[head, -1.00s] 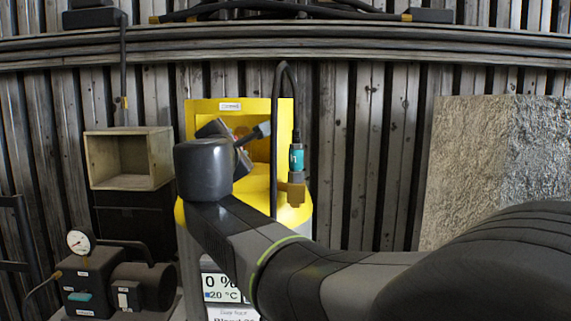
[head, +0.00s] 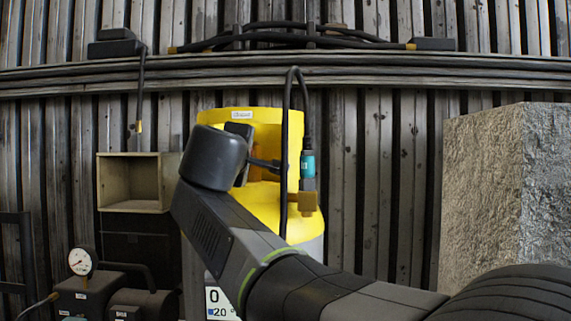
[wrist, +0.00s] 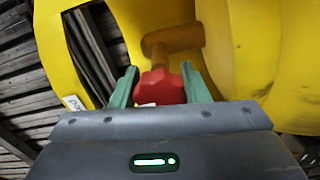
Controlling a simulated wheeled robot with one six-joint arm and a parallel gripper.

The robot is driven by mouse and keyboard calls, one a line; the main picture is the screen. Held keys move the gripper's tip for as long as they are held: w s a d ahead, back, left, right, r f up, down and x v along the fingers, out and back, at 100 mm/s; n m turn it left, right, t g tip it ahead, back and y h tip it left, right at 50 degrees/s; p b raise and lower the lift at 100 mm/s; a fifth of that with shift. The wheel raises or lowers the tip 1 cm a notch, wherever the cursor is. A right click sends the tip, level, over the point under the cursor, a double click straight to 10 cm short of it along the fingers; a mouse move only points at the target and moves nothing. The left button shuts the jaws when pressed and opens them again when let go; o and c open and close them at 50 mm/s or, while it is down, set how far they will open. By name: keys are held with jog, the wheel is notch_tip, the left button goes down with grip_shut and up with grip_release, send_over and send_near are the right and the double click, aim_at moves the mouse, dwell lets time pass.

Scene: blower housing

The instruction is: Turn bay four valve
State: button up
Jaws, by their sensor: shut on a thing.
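In the wrist view, a red valve knob (wrist: 160,88) sits between the two green fingers of my gripper (wrist: 159,70), which is shut on it. A brass-coloured stem (wrist: 175,40) runs from the knob towards the yellow housing. The yellow housing (head: 258,202) stands upright in the middle of the head view, and its wall surrounds the valve in the wrist view (wrist: 85,75). In the head view my arm covers the knob and most of the gripper. No bay number is readable.
A black hose with a teal fitting (head: 308,165) loops over the housing's right side, close to my wrist. An open box (head: 138,182) and a gauge unit (head: 82,262) stand left. A rough stone block (head: 490,200) stands right.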

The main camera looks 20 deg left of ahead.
jog(key=shift+f+m, duration=0.1)
jog(key=shift+m, duration=0.2)
jog(key=o, duration=1)
jog(key=shift+c, duration=0.2)
jog(key=shift+s, duration=0.1)
jog(key=v, duration=1.3)
jog(key=shift+s, duration=0.35)
jog(key=shift+w, duration=0.1)
jog(key=x, duration=1.3)
jog(key=shift+w, duration=0.35)
